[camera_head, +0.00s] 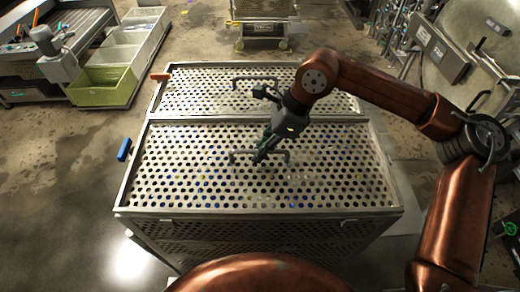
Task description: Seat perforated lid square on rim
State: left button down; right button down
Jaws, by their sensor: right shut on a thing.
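A large perforated metal basket (180,236) stands in the middle. A near perforated lid (190,165) and a far perforated panel (200,93) lie across its top, with a metal bar between them. The near lid looks flat within the rim (260,214); I cannot tell whether every edge touches it. Blue specks show through its holes. My right gripper (261,155) reaches down from the right and is shut on the near lid's handle (281,153), hiding part of it. The far panel has a similar handle (256,80). My left gripper is not in view.
A blue grip (124,149) and an orange grip (160,76) stick out at the basket's left side. Green and white bins (104,87) stand at upper left, a trolley (263,32) at the back. Metal equipment (440,50) fills the upper right. The floor at left is clear.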

jog(key=shift+f+b, duration=0.25)
jog(key=shift+b, duration=0.05)
dwell(0.8)
jog(key=c, duration=2)
grip_release()
jog(key=shift+s, duration=0.1)
jog(key=shift+o, duration=0.2)
jog(key=shift+f, duration=0.1)
jog(key=shift+f, duration=0.1)
jog(key=v, duration=1.2)
